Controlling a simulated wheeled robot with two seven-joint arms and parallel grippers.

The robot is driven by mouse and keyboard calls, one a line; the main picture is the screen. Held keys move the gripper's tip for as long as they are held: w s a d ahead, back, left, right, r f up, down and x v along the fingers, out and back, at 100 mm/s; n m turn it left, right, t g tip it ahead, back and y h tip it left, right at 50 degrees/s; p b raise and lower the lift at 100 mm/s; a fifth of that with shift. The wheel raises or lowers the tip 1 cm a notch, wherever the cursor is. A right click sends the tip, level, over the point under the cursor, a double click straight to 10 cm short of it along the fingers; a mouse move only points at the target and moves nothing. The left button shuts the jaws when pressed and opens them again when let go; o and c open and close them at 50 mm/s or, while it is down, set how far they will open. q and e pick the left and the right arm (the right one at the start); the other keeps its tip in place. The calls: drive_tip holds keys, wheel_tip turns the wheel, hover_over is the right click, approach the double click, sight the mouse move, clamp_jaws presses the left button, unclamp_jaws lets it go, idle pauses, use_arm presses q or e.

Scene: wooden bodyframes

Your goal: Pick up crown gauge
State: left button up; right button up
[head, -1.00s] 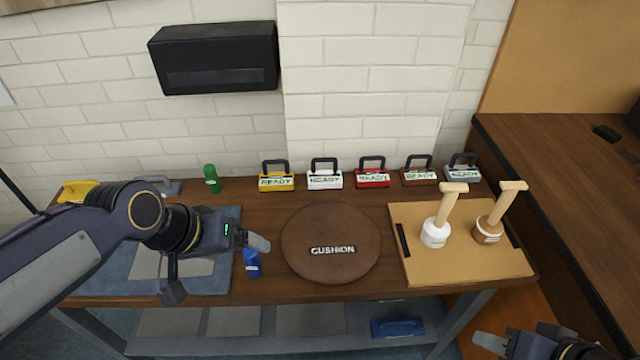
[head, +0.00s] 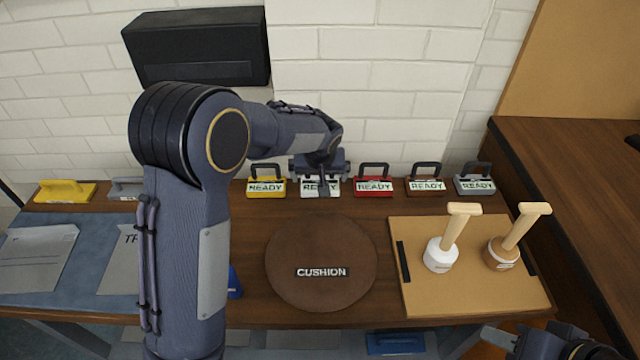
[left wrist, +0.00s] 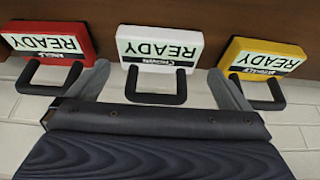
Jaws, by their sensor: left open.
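A white gauge block with a dark loop handle and a READY card stands in the back row; its small label looks like crown, though it is hard to read. This white gauge (head: 320,190) is partly hidden behind my left gripper (head: 320,176) in the head view. In the left wrist view the white gauge (left wrist: 160,46) is upside down at the top middle. My left gripper (left wrist: 158,74) is open, with one finger on each side of the dark handle and gaps beside it. My right gripper (head: 497,338) is at the bottom right, away from the gauges.
A yellow gauge (head: 266,188) and a red gauge (head: 373,187) flank the white one closely. Brown (head: 425,186) and grey (head: 474,185) gauges stand further right. A round cushion (head: 322,245) and a board (head: 420,295) with two mallet-like tools lie in front.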

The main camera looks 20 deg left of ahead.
use_arm(q)
drive_tip(key=x, duration=0.4)
drive_tip(key=shift+f, duration=0.35)
drive_tip(key=shift+d, duration=0.1)
drive_tip(key=c, duration=0.7)
drive_tip(key=shift+r, duration=0.1)
drive_tip(key=shift+c, duration=0.8)
